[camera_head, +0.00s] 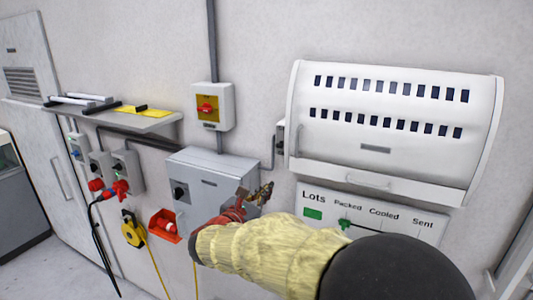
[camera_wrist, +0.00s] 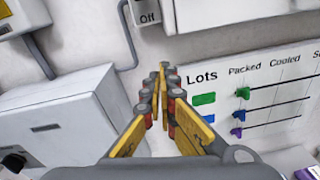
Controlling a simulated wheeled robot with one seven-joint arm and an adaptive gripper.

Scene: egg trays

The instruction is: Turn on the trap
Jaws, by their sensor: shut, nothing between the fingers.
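A white wall unit with two rows of dark slots (camera_head: 385,140), which looks like the trap, hangs at the right. Its lower edge (camera_wrist: 235,12) shows at the top of the wrist view. A small grey switch box (camera_head: 280,138) sits on the wall just left of it. In the wrist view, this box (camera_wrist: 147,14) carries the word "Off"; its upper part is cut off. My gripper (camera_head: 262,192) is shut and empty, below the switch box and in front of the grey cabinet's right side. Its fingertips (camera_wrist: 163,70) point towards the wall below the box, apart from it.
A grey cabinet (camera_head: 215,170) with a black knob stands out from the wall at left. Above it is a red-and-yellow isolator (camera_head: 212,106). A lots board (camera_head: 375,212) hangs below the unit. Sockets, cables and a shelf (camera_head: 130,118) are further left.

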